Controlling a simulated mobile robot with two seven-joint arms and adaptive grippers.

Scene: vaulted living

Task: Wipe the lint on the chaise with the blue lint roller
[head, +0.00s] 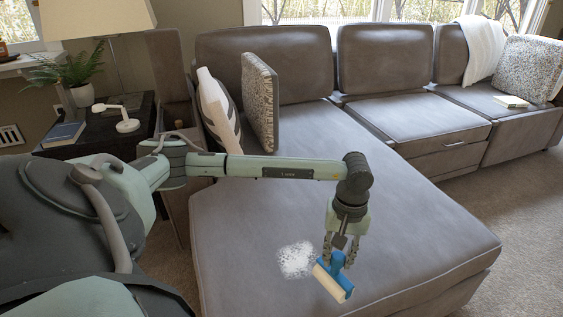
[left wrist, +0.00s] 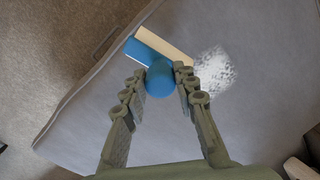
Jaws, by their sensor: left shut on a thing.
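The blue lint roller (head: 334,280) has a blue handle and a cream roller head. My left gripper (head: 341,252) is shut on its handle and points down over the chaise (head: 240,215). In the left wrist view the fingers (left wrist: 160,85) close around the round blue handle of the roller (left wrist: 158,78). The white lint patch (head: 296,260) lies on the grey chaise seat, just left of the roller in the head view. In the left wrist view the lint (left wrist: 214,72) is right of the roller head. I cannot tell whether the roller touches the seat. My right gripper is not in view.
A striped pillow (head: 217,112) and a speckled cushion (head: 259,100) stand at the chaise's back left. A dark side table (head: 90,130) with a lamp, plant and book is at left. The chaise seat is otherwise clear around the lint.

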